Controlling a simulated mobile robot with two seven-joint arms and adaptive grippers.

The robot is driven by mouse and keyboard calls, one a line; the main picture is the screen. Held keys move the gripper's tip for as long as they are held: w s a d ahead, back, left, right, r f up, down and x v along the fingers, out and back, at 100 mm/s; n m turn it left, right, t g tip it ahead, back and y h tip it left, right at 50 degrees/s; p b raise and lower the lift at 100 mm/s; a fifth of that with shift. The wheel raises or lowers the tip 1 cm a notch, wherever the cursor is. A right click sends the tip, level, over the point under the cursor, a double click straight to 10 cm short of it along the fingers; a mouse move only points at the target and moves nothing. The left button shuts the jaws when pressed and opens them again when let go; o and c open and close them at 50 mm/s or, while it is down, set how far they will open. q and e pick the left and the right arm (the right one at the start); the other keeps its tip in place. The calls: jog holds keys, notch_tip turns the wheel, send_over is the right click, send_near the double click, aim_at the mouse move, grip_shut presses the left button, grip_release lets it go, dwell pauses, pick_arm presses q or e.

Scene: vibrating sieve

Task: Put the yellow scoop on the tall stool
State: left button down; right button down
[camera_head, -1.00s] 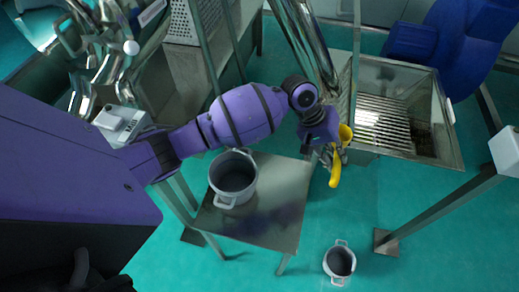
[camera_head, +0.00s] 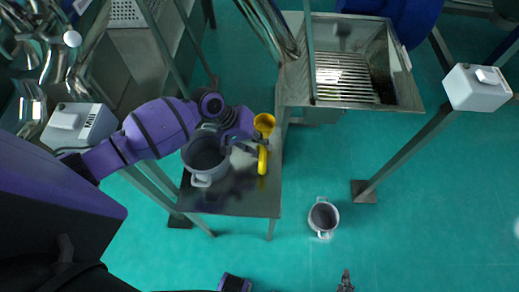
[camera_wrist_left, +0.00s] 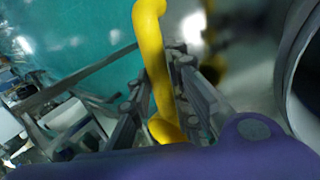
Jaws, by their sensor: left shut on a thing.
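The yellow scoop (camera_head: 263,160) is in my left gripper (camera_head: 249,147), which is shut on its handle. In the left wrist view, the yellow handle (camera_wrist_left: 150,60) runs between the two dark fingers (camera_wrist_left: 160,95). The tall stool (camera_head: 238,202) has a square steel top and thin legs. In the head view the scoop appears over the right part of this top; whether it touches cannot be told. A dark fingertip part, seemingly my right gripper (camera_head: 346,282), shows at the bottom edge; its opening is unclear.
A grey pot (camera_head: 205,158) stands on the stool's left side, close to my left gripper. Another grey pot (camera_head: 323,217) is on the green floor. A steel sieve tray (camera_head: 400,85) is beyond, to the right. The stool top's front is clear.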

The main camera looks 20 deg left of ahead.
pick_arm(q)
notch_tip(320, 180, down, 4)
jog(key=shift+s+a+r, duration=0.15)
jog(key=shift+r, duration=0.05)
jog(key=shift+f+b, duration=0.4)
jog(key=shift+f, duration=0.2)
jog(key=c, duration=1.6)
grip_release()
jog(key=shift+c, duration=0.2)
